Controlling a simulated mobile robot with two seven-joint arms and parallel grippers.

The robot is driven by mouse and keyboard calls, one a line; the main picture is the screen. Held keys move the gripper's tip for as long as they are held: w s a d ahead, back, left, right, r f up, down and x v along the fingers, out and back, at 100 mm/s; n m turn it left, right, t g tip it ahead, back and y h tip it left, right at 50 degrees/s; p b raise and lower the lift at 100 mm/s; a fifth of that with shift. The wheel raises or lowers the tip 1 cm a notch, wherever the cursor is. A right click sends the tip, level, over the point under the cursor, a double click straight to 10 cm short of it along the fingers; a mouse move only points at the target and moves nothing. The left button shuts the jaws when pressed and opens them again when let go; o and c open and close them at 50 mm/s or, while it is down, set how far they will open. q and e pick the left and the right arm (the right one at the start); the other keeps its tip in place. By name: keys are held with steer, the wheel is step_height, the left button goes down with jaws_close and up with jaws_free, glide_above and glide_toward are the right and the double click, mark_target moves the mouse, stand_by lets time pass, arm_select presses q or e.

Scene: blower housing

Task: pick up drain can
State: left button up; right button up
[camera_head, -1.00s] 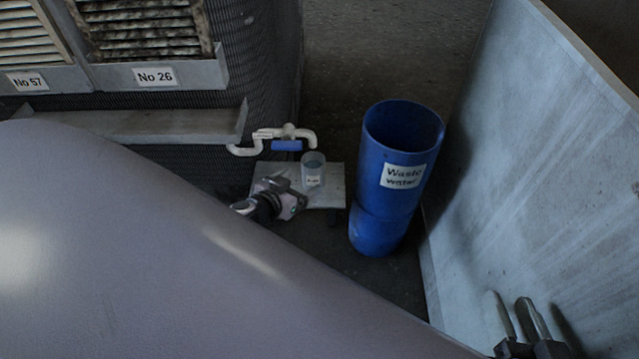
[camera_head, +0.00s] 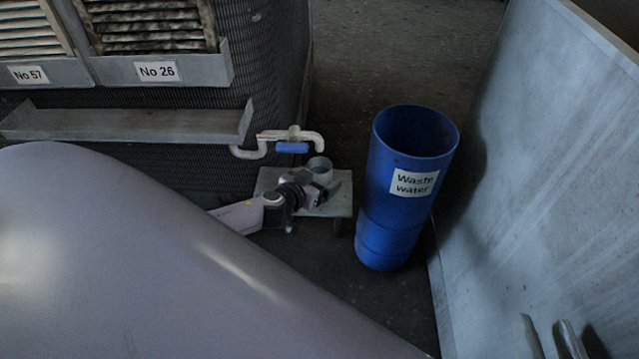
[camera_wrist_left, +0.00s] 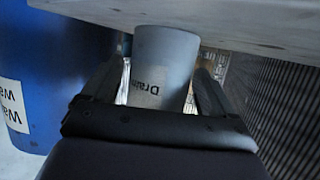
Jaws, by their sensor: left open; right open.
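The drain can is a small grey cup (camera_head: 319,164) on a low grey stand, under the pipe's outlet in the head view. My left gripper (camera_head: 320,187) is at the can's near side in the head view. In the left wrist view its open fingers (camera_wrist_left: 158,88) stand on either side of the can. Whether a finger touches it cannot be told. My right gripper (camera_head: 548,342) shows only its two fingertips, apart and empty, at the bottom right of the head view.
A blue waste water bin (camera_head: 407,190) stands just right of the low stand (camera_head: 343,196). A white pipe with a blue valve handle (camera_head: 291,148) hangs above the can. A grey panel (camera_head: 540,180) bounds the right side. The ribbed housing (camera_head: 265,60) stands behind at left.

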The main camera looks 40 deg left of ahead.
arm_select(q)
steer(key=shift+w+f, duration=0.1)
steer(key=shift+w, duration=0.15)
arm_select(e)
steer(key=shift+r, duration=0.25)
arm_select(q)
steer(key=c, duration=1.1)
arm_select(e)
steer(key=shift+f, duration=0.1)
